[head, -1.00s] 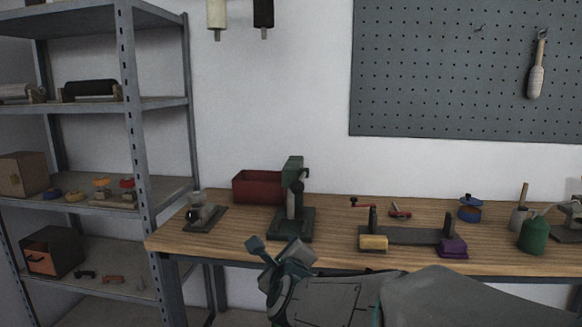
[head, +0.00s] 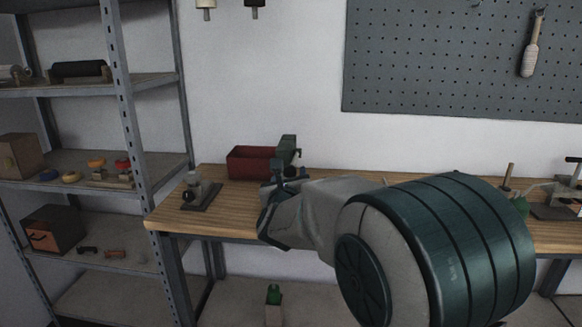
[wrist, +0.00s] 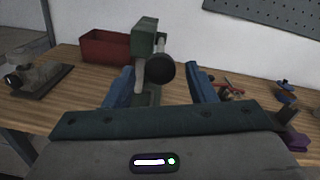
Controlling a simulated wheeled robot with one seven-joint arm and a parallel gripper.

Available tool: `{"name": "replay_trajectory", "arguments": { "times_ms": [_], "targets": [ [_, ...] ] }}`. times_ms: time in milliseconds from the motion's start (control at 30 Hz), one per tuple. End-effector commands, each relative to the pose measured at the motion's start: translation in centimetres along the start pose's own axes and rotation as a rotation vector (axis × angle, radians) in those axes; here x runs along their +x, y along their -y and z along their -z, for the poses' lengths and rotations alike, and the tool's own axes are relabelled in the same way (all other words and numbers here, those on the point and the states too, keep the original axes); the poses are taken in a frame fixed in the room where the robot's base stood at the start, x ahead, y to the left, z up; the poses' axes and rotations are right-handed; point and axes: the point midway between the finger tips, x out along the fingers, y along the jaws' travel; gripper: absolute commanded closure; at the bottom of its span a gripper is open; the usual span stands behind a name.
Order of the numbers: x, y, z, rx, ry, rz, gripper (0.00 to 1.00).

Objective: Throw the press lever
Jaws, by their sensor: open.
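The green press (head: 289,144) stands on the wooden bench, its lower part hidden behind my arm in the head view. In the wrist view the press (wrist: 146,35) is straight ahead, with a lever ending in a round black knob (wrist: 160,69). My gripper (wrist: 160,80) is open, one blue finger on each side of the knob in the picture. I cannot tell whether the knob is fully between the fingers or a little beyond them. In the head view my gripper (head: 291,170) is right in front of the press.
A red bin (head: 251,163) sits behind and left of the press. A small grey device (head: 196,190) stands on the bench's left end. A metal shelf (head: 118,90) is at the left. A purple block (wrist: 291,137) and red-handled tool (wrist: 229,89) lie to the right.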

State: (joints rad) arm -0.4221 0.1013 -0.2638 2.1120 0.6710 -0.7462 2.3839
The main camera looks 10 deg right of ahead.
Motion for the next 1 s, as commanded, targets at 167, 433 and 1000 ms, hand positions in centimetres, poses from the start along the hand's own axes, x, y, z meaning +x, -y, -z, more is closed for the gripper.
{"name": "replay_trajectory", "arguments": {
  "times_ms": [167, 433, 1000],
  "targets": [
    [2.8, 0.0, -0.1, -0.002, 0.0, 0.001, 0.49],
    [4.7, 0.0, 0.0, -0.002, 0.0, 0.0, 0.49],
    [4.8, 0.0, 0.0, -0.001, 0.0, -0.001, 1.0]
  ]
}}
